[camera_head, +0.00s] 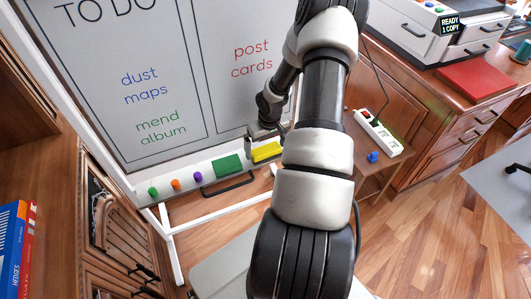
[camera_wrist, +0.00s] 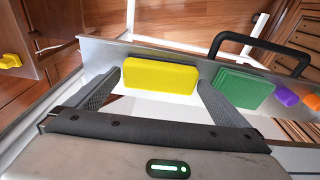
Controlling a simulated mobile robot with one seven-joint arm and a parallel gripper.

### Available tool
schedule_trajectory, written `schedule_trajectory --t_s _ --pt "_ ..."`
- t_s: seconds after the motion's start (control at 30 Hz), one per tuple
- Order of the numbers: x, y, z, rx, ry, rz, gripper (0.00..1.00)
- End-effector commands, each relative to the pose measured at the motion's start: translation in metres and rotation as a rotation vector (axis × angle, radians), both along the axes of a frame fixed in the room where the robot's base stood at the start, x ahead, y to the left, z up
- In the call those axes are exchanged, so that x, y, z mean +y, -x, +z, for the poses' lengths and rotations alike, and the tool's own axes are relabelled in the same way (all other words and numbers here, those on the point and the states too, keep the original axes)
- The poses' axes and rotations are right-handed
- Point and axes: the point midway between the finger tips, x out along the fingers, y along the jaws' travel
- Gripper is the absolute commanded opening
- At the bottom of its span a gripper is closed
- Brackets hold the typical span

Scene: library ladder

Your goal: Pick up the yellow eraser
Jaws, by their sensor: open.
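The yellow eraser (camera_head: 267,152) lies on the white tray (camera_head: 183,184) at the foot of the whiteboard. In the wrist view the yellow eraser (camera_wrist: 160,77) is a rounded block just past my fingertips. My gripper (camera_wrist: 160,84) is open, with one finger to each side of the eraser and space between the fingers. No finger visibly grips it. In the head view my gripper (camera_head: 266,134) is small and dark, close to the eraser, with part of it hidden by my arm.
A green eraser (camera_head: 228,165) lies beside the yellow one, with a black handle (camera_head: 228,184) in front. Purple (camera_head: 198,177), orange (camera_head: 175,184) and green (camera_head: 152,191) small pieces sit farther left. A power strip (camera_head: 379,133) and a blue piece (camera_head: 373,157) are at the right.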

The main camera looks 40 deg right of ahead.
Motion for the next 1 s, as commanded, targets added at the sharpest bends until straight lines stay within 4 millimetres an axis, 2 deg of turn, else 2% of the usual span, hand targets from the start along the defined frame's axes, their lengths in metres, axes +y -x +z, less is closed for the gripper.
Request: schedule_trajectory --t_s 0.07,0.2,0.27,0.47,0.57,1.0 --pt "0.000 0.000 0.000 0.000 0.000 0.000 1.00" --pt "0.000 0.000 0.000 0.000 0.000 0.000 0.76" --pt "0.000 0.000 0.000 0.000 0.000 -0.001 0.69" --pt "0.000 0.000 0.001 0.000 0.000 -0.001 0.69" --pt "0.000 0.000 0.008 -0.001 0.000 -0.002 0.69" --pt "-0.001 0.000 0.088 -0.002 0.001 -0.001 0.69"
